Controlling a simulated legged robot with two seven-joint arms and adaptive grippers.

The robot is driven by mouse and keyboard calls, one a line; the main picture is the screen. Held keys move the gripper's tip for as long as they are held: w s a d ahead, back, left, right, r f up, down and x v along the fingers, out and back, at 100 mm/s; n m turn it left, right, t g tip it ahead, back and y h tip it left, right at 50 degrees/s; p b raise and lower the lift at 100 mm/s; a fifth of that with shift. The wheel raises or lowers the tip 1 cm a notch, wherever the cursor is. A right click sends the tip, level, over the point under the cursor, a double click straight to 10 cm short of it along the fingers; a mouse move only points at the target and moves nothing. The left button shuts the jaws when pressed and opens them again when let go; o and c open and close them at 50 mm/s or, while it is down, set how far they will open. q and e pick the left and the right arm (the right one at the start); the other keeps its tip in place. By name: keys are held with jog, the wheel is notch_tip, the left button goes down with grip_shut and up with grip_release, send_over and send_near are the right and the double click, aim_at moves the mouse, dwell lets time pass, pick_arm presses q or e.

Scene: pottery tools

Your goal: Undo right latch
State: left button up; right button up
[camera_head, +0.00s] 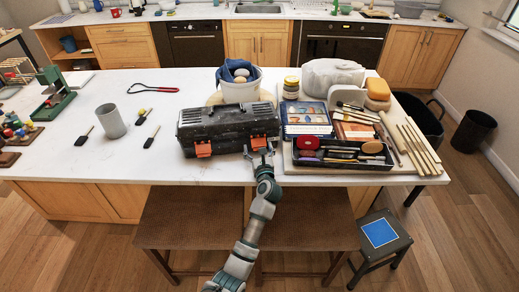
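A dark grey toolbox (228,122) stands near the front edge of the white island, its lid down. It has two orange latches on its front. The left latch (203,149) hangs on the left part of the front. The right latch (259,142) is near the right end. The latch's lower end is partly hidden by the gripper.
A tray of tools (343,163) and a book (306,119) lie close right of the toolbox. A white bucket (240,92) stands behind it. A grey cup (111,121) and brushes are to the left. Stools (190,222) stand below the front edge.

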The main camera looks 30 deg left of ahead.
pick_arm(q)
jog(key=shift+s+d, duration=0.15)
jog(key=shift+d, duration=0.55)
jog(key=v, duration=1)
jog(key=shift+s+f, duration=0.15)
jog(key=shift+s, duration=0.35)
jog(key=shift+d, duration=0.15)
